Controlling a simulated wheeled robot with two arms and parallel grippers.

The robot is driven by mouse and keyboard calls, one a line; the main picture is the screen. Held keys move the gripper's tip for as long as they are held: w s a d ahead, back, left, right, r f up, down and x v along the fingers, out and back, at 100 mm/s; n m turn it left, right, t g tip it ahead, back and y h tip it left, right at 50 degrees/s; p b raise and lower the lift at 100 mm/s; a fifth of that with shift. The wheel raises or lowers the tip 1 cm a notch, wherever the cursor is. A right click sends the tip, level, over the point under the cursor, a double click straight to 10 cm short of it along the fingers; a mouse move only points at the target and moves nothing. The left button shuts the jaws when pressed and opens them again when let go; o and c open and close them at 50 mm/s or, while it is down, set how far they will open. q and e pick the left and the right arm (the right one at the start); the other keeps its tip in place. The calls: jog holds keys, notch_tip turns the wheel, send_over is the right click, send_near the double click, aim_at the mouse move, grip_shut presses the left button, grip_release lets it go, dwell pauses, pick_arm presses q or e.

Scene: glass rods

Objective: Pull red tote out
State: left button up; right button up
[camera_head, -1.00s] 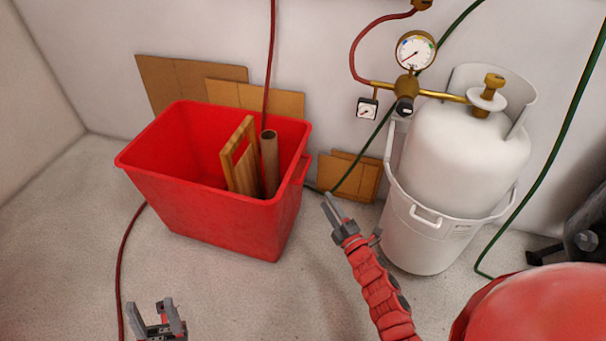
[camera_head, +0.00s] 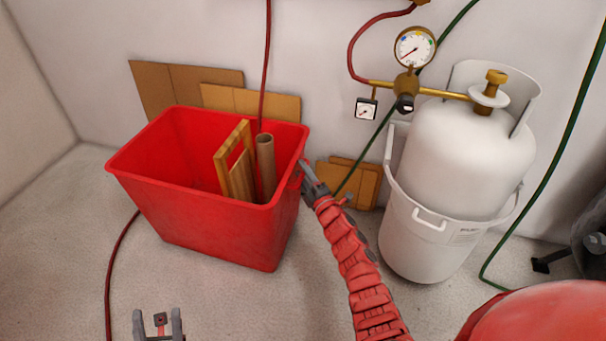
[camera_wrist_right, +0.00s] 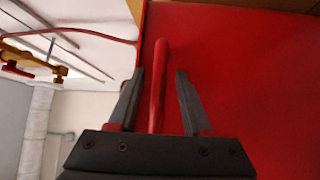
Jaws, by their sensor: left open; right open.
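The red tote (camera_head: 205,228) stands upright on the floor near the wall, with a wooden frame (camera_head: 236,165) and a cardboard tube (camera_head: 266,165) inside it. My right gripper (camera_head: 303,172) is at the tote's right end, by its handle. In the right wrist view the red handle (camera_wrist_right: 158,85) stands between the two open fingers of that gripper (camera_wrist_right: 157,95), with a gap on each side. The tote's red wall (camera_wrist_right: 235,75) fills the right of that view. My left gripper (camera_head: 158,318) is open and empty, low in front of the tote.
A white gas cylinder (camera_head: 460,140) sits in a white bucket (camera_head: 425,240) right of my right arm. Flat cardboard (camera_head: 185,85) leans on the wall behind the tote. The front floor is mostly clear.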

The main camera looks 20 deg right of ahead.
grip_shut()
dwell(1.4)
